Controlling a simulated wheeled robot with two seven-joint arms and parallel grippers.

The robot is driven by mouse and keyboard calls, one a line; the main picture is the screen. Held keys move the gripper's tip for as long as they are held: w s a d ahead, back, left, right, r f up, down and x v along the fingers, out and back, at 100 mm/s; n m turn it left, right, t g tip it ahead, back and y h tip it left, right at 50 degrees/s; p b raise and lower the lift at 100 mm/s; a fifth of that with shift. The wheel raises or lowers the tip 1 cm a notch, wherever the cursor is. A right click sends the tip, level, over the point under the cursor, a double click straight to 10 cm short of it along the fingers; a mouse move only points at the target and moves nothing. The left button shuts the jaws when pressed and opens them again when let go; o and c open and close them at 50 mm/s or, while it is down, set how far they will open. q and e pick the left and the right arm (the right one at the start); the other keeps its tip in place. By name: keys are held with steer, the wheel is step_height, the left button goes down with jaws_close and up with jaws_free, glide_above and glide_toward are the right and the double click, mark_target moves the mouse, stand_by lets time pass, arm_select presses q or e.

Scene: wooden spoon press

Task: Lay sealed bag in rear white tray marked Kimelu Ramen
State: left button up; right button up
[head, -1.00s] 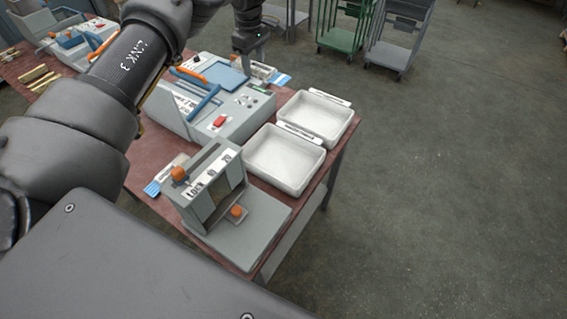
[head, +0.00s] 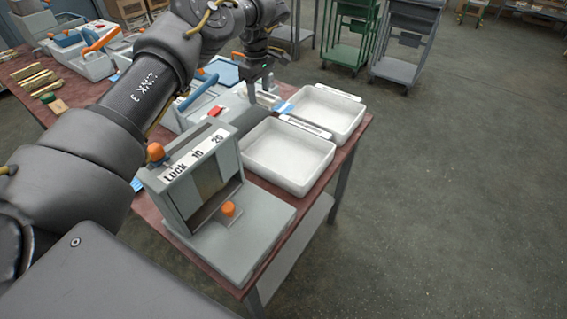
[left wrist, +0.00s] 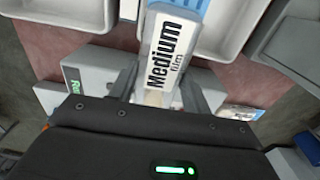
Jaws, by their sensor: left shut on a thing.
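My left gripper (head: 264,90) is shut on the sealed bag (head: 284,107), a slim pale packet with a blue end. In the left wrist view the bag (left wrist: 170,52) reads "Medium film" and sits between my fingers (left wrist: 158,95). The rear white tray (head: 331,115) is empty, just right of the bag in the head view. The bag's blue end shows close to this tray's left rim; I cannot tell its height. The strip on the tray's far rim is too small to read. My right gripper is not in view.
A second empty white tray (head: 287,160) stands nearer. A grey press marked "Lock 10 20" (head: 200,165) with orange knobs stands at the front. A grey machine with a red button (head: 215,111) is partly behind my left arm.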

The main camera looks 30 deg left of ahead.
arm_select(q)
steer(key=shift+s+d+f, duration=0.1)
steer(key=shift+d+f, duration=0.05)
steer(key=s+d+f+b, duration=0.1)
steer(key=b, duration=0.2)
steer(key=shift+s+d+f+b, duration=0.15)
steer(key=shift+d+f+b, duration=0.05)
steer(key=shift+b, duration=0.1)
steer(key=s+d+f+b, duration=0.1)
steer(key=s+d+f, duration=0.2)
steer(key=s+d, duration=0.15)
glide_above(272, 162)
steer(key=w, duration=0.1)
steer(key=f, duration=0.2)
steer(key=a+f, duration=0.1)
steer(key=f, duration=0.1)
steer(key=shift+f, duration=0.3)
steer(key=shift+s+d+f, duration=0.3)
steer(key=shift+f, duration=0.2)
steer(key=f, duration=0.3)
steer(key=shift+s+d+f, duration=0.1)
steer(key=shift+d+f, duration=0.05)
steer(key=shift+d, duration=0.05)
